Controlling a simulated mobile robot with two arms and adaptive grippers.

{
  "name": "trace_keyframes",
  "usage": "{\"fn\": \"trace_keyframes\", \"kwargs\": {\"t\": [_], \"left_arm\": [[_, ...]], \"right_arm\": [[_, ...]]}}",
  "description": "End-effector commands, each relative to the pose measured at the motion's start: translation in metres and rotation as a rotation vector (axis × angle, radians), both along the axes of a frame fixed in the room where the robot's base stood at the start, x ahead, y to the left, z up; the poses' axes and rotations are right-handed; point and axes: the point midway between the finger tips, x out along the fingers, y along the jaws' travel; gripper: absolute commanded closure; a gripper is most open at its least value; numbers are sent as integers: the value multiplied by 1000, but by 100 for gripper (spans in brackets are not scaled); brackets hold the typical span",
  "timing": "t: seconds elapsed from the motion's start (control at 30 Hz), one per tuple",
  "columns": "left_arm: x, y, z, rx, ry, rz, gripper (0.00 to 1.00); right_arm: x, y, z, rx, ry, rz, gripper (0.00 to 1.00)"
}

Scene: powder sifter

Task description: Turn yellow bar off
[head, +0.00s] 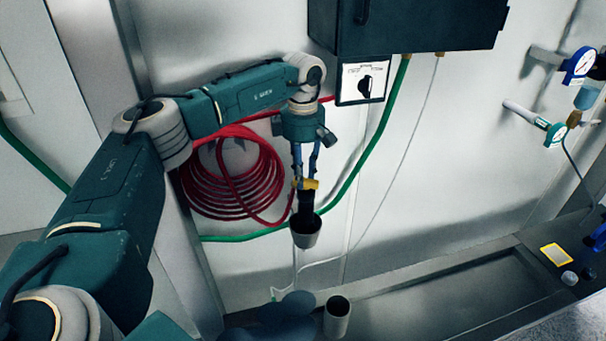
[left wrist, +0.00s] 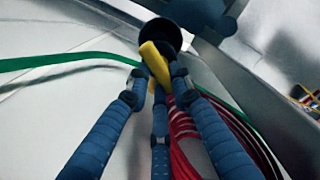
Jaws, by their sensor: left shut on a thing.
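The yellow bar (head: 308,184) is a short lever on a dark vertical pipe (head: 305,205) in front of the wall. My left gripper (head: 304,177) points down from above, and its blue fingers are closed around the bar. In the left wrist view the bar (left wrist: 154,63) lies slanted between the fingertips of my left gripper (left wrist: 156,82), with one end sticking out at each side. The dark round pipe end (left wrist: 160,38) is just beyond it. The fingers partly hide the bar.
A grey cup-shaped opening (head: 306,235) is under the pipe, and a grey cylinder (head: 337,316) stands lower down. A coiled red hose (head: 225,190) and a green hose (head: 370,165) run close to my left arm. A dark box (head: 415,25) and switch panel (head: 363,80) are above right.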

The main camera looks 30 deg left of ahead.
Motion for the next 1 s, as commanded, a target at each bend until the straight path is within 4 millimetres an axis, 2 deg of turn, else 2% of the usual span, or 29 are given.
{"fn": "trace_keyframes", "kwargs": {"t": [0.37, 1.0], "left_arm": [[-1, 0, -1, -1, 0, 103, 100], [-7, -1, -1, 0, -1, 632, 100]], "right_arm": [[0, 1, -4, 1, 0, 0, 59], [0, 3, -17, 4, 1, -2, 59]]}}
